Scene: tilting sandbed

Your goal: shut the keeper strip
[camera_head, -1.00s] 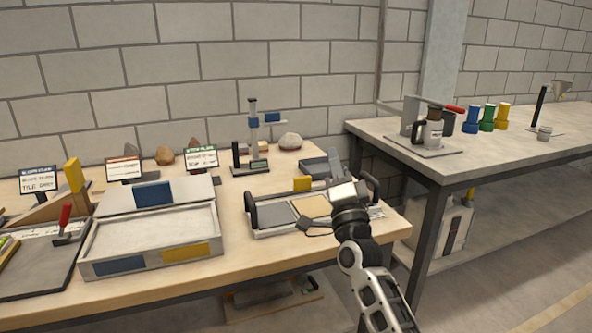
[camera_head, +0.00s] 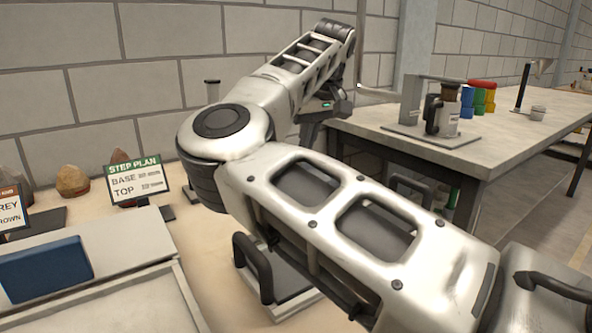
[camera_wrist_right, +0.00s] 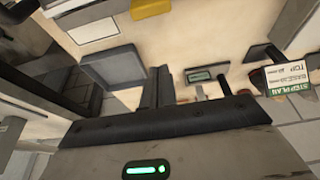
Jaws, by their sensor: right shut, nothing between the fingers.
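I cannot single out the keeper strip for certain in either view. The pale sandbed box (camera_head: 178,290) is at the lower left of the head view, cut off by the frame, with a blue pad (camera_head: 45,268) on the raised panel behind it. A black-handled tray (camera_head: 252,268) is mostly hidden behind my right arm. My right gripper shows in the wrist view (camera_wrist_right: 158,86), its fingers shut together and empty above the wooden table. In the head view its fingertips are hidden; only the gripper body with a green light shows. My left gripper is not in view.
A grey bin (camera_wrist_right: 112,68) and a yellow block (camera_wrist_right: 150,8) are near the gripper in the wrist view. The step plan card (camera_head: 137,182) and a brown stone (camera_head: 72,181) stand along the wall. A side bench (camera_head: 470,150) holds a jug (camera_head: 444,112) and coloured containers.

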